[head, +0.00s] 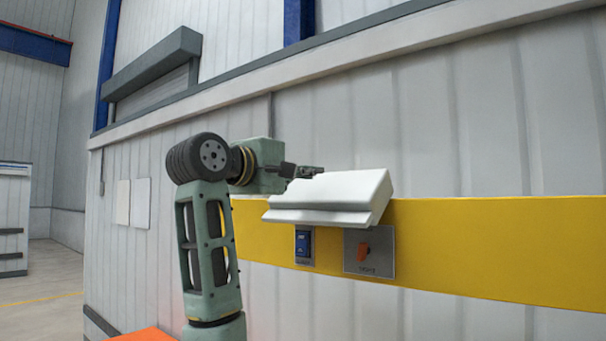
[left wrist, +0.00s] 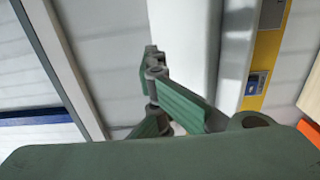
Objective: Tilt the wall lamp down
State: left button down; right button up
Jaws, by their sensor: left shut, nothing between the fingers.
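The wall lamp (head: 335,192) is a white, wedge-like box on the wall, over the yellow band, in the middle of the head view. Its front lip slopes toward the lower left. In the left wrist view the lamp is a pale slab (left wrist: 183,45) beside the fingers. My left gripper (head: 312,171) is shut and empty, at the lamp's upper left edge. Its fingertips (left wrist: 152,62) are close to the lamp; I cannot tell whether they touch. My right gripper is not in view.
Below the lamp are a blue switch (head: 303,243) and a grey plate with an orange knob (head: 363,251), on the yellow band (head: 480,240). A grey ledge (head: 155,62) sticks out at the upper left. The wall right of the lamp is clear.

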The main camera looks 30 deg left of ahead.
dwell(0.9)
pick_arm(q)
jog(key=c, duration=1.8)
grip_release()
jog(key=s+a, duration=0.1)
jog(key=s, duration=1.1)
